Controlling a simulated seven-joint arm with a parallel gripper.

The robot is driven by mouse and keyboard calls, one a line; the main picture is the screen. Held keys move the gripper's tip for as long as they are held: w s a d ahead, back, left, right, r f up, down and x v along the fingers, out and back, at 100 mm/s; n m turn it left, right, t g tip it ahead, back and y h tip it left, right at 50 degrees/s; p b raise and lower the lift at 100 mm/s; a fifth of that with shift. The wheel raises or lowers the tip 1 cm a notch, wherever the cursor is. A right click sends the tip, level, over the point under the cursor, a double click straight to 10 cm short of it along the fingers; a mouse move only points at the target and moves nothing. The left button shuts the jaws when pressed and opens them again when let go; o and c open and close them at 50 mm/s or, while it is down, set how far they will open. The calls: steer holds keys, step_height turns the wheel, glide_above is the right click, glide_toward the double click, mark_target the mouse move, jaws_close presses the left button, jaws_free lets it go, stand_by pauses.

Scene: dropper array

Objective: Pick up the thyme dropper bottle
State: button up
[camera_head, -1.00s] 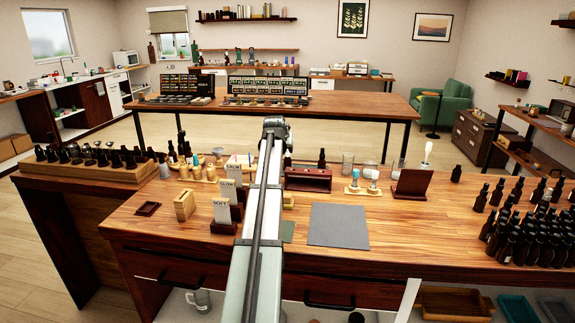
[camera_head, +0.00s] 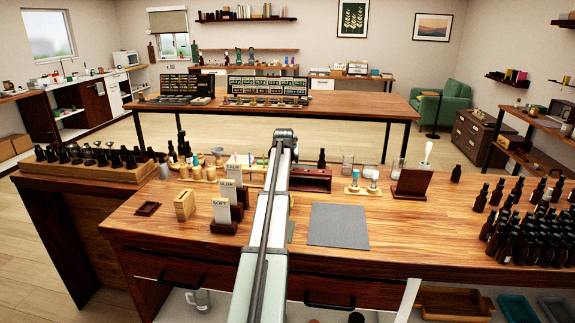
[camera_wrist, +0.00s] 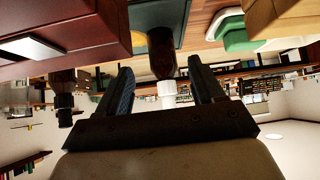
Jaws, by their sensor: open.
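In the wrist view, a dark brown bottle with a white top (camera_wrist: 162,58) stands between the two fingers of my gripper (camera_wrist: 159,66). The fingers are open, with a visible gap on each side of the bottle's white top. No label on it is readable, so I cannot tell whether it is the thyme dropper bottle. In the head view my own arm covers my gripper and whatever is directly in front of it. Another dark bottle (camera_head: 321,158) shows behind the dark red rack.
A dark red rack (camera_head: 310,180) stands just right of my arm. Card holders (camera_head: 224,226) stand left of it. A grey mat (camera_head: 338,225) lies clear on the right. Several dark bottles (camera_head: 533,235) crowd the right end.

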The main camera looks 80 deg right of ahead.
steer(key=shift+w+x, duration=0.2)
steer(key=shift+x, duration=2.3)
steer(key=shift+d+r, duration=0.1)
steer(key=shift+c, duration=0.4)
steer(key=c, duration=1)
steer(key=shift+r, duration=0.15)
